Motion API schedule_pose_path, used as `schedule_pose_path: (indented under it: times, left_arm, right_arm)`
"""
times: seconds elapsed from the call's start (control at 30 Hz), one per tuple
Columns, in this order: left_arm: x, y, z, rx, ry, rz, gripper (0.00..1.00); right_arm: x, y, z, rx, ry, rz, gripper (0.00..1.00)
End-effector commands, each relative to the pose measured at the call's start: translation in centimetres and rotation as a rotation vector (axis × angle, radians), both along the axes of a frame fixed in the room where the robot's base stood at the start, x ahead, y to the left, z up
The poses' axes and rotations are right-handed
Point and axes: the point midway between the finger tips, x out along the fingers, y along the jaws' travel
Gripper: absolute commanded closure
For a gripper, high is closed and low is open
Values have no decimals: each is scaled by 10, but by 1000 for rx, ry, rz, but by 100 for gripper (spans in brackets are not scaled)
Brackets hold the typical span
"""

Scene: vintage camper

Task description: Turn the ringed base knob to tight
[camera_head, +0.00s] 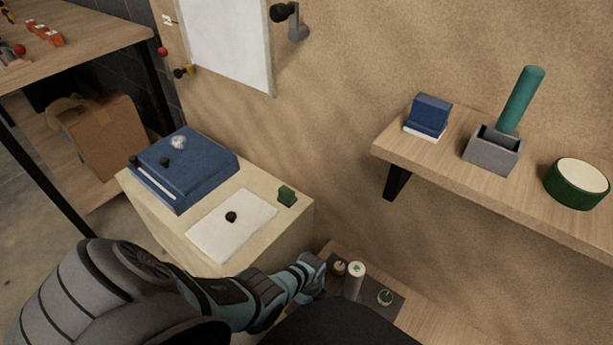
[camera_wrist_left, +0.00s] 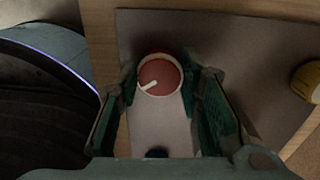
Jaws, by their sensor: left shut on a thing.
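In the left wrist view a round red knob (camera_wrist_left: 160,76) with a pale ring around its rim stands on a grey plate (camera_wrist_left: 240,40). A white pointer line on its top runs toward the lower left of that view. My left gripper (camera_wrist_left: 160,88) has its green fingers on both sides of this knob and is shut on it. In the head view my left gripper (camera_head: 318,282) is low by the dark grey plate (camera_head: 396,308), and the red knob is hidden there. No tight mark can be made out. My right gripper is not in view.
A yellow knob (camera_wrist_left: 308,80) is at the wrist view's right edge. A wooden shelf (camera_head: 470,185) juts from the wall above; a cabinet (camera_head: 300,215) stands left.

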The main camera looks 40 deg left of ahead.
Motion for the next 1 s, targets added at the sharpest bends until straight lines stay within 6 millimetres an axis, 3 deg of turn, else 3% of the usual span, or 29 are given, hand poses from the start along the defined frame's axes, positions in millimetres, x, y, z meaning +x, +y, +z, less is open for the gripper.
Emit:
schedule_pose_path:
  times: [0.5, 1.0]
  left_arm:
    - [1, -2, 0, -1, -2, -364, 95]
    - [1, -2, 0, -3, -1, -438, 95]
  right_arm:
    - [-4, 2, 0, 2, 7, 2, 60]
    - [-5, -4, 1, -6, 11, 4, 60]
